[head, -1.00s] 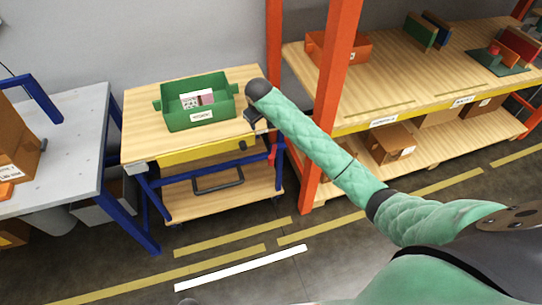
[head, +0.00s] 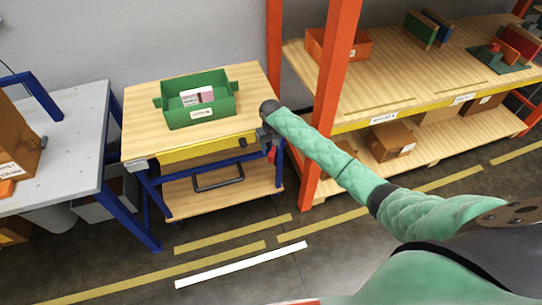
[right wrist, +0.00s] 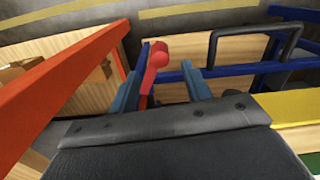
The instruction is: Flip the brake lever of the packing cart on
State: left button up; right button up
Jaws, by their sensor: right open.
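The packing cart (head: 140,115) has a wooden top, a yellow front edge and a blue frame. Its red brake lever (head: 271,156) is at the right front corner, partly hidden by my right gripper (head: 267,139) just above it. In the right wrist view the red lever (right wrist: 155,62) stands up between the two blue fingers of my open right gripper (right wrist: 163,88), nearer the left finger. I cannot tell whether they touch. My left gripper is not in view.
A green bin (head: 172,117) with small boxes sits on the cart. A grey table (head: 75,140) is at the left. The floor in front is clear.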

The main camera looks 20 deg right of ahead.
aim_at(271, 154)
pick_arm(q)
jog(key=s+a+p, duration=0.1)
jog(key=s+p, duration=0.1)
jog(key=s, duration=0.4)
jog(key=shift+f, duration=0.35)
pick_arm(e)
jog(key=shift+f, duration=3.55)
jog(key=shift+c, duration=0.4)
grip_shut()
